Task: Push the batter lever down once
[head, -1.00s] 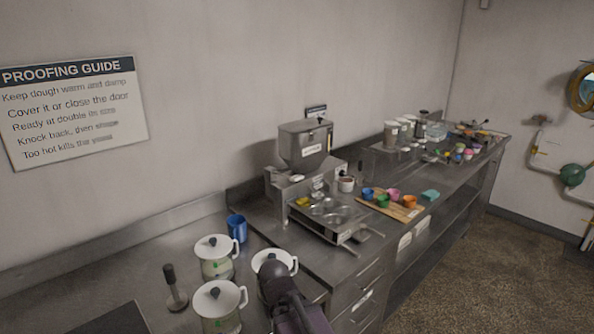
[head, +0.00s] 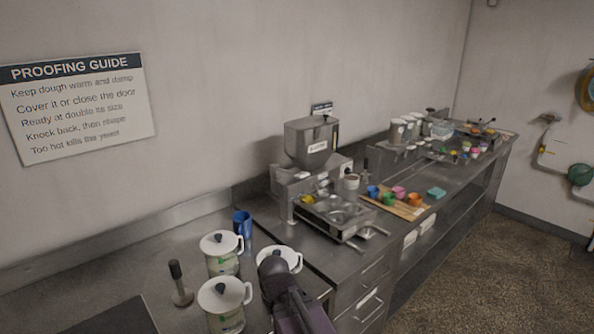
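The batter dispenser stands against the wall on the counter, with a grey metal hopper (head: 312,143) bearing a white label. A small upright dark handle (head: 365,165) shows just right of the dispenser; it may be the batter lever, but it is too small to be sure. A metal pan with round wells (head: 337,211) sits in front of the dispenser. My arm shows at the bottom centre, dark and rounded, in front of the white pots. My gripper's fingers are not visible, and no contact with the dispenser shows.
White lidded pots (head: 222,251) and a blue mug (head: 242,224) stand on the counter left of the dispenser. A dark-handled tool (head: 180,283) stands beside them. A wooden board (head: 407,212) with coloured cups lies to the right. Open floor (head: 460,265) lies at the lower right.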

